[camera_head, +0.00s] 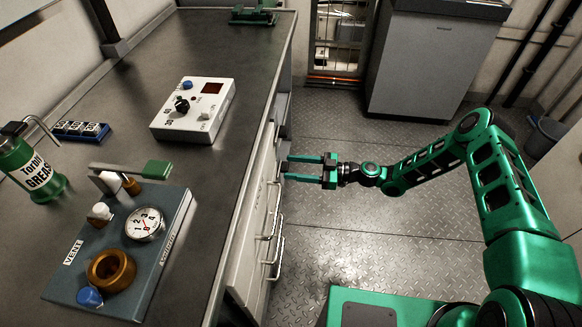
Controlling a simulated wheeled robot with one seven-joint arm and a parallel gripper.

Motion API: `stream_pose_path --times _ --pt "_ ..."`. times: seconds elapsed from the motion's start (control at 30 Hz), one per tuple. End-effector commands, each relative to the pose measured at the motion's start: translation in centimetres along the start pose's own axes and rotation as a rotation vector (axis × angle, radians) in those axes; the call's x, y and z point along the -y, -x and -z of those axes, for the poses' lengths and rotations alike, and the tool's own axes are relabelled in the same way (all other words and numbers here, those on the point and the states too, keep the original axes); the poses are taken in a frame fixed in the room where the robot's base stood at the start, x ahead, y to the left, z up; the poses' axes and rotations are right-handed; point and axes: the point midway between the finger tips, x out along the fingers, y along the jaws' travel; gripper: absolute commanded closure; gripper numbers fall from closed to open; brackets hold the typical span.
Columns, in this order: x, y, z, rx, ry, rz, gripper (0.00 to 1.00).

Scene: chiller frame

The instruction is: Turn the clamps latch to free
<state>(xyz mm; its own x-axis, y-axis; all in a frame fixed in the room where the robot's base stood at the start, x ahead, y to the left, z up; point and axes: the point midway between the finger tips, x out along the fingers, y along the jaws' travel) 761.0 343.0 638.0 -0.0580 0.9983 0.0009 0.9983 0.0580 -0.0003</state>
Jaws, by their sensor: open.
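My gripper (288,168) is open, its two green fingers pointing left at the cabinet front below the counter's edge. The fingertips are close to a small dark piece on that front. I cannot tell whether they touch it, or whether it is the clamps latch. Nothing can be made out as held between the fingers. The cabinet front (247,248) has drawers with bar handles and small labels, too small to read. No latch marked clamps or free can be read in this view.
On the counter (205,58) stand a blue-grey vent panel (120,228) with a gauge and green-handled lever, a white control box (196,110), a green grease can (35,170) and a small blue block row (82,130). The metal floor (360,230) beside the cabinet is clear.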

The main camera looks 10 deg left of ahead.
Motion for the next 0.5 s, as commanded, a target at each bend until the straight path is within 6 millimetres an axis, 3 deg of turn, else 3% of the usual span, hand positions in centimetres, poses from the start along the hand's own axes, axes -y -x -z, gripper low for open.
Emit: stream_pose_path --times 0.37,0.5 --pt "0.0 -0.65 -0.02 0.001 0.0 0.0 0.47" --pt "0.0 -0.64 -0.02 0.001 -0.001 0.0 0.76"
